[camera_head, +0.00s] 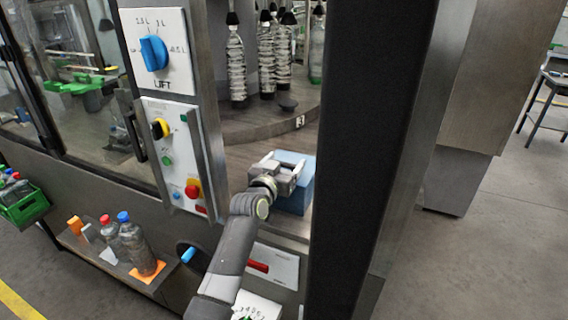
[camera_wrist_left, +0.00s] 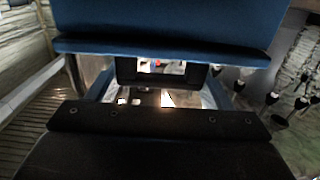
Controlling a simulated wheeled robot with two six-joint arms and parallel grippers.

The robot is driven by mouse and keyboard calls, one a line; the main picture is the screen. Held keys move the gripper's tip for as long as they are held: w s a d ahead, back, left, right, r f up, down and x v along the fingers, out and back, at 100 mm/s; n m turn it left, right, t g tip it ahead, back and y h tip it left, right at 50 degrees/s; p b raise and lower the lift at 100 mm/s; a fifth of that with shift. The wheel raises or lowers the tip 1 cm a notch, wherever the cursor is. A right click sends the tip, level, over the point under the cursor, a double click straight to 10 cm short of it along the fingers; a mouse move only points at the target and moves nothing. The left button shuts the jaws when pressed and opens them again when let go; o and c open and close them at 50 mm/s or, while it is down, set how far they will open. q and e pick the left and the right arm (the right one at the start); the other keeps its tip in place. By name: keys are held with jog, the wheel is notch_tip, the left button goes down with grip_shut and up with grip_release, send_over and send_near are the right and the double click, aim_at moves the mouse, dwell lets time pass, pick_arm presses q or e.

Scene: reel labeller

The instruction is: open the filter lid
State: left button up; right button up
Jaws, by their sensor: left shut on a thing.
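A blue box-shaped part (camera_head: 295,198), which looks like the filter housing, stands on the machine ledge in the head view. My left gripper (camera_head: 281,167) is at its top, with its pale fingers against the upper edge. It is shut on a part there that I take to be the filter lid. In the left wrist view a broad blue panel (camera_wrist_left: 165,25) fills the top, with a dark frame-like piece (camera_wrist_left: 128,70) below it. The gripped spot is mostly hidden, and I cannot tell how far the lid is raised. My right gripper is not in view.
A thick dark post (camera_head: 360,150) stands close right of the blue part. A control panel (camera_head: 177,150) with knobs and buttons is to the left. Wrapped bottles (camera_head: 236,65) hang behind. Bottles (camera_head: 138,245) stand on a low shelf at lower left.

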pick_arm(q)
jog(key=shift+w+d+r, duration=0.1)
jog(key=shift+w+r, duration=0.1)
jog(key=shift+r, duration=0.45)
jog(key=shift+w+d+r, duration=0.1)
jog(key=shift+w+r, duration=0.1)
jog(key=shift+r, duration=0.4)
jog(key=r, duration=0.1)
jog(key=w, duration=0.1)
jog(key=r+p, duration=0.1)
jog(key=shift+w+d+r, duration=0.25)
jog(key=shift+w+r, duration=0.05)
jog(key=shift+w, duration=0.1)
jog(key=shift+w+d+r+p, duration=0.15)
jog(key=shift+w+r+p, duration=0.3)
jog(key=shift+r+p, duration=0.15)
jog(key=shift+w+d+r+g+p, duration=0.15)
jog(key=shift+w+g+p, duration=0.45)
jog(key=shift+p, duration=0.35)
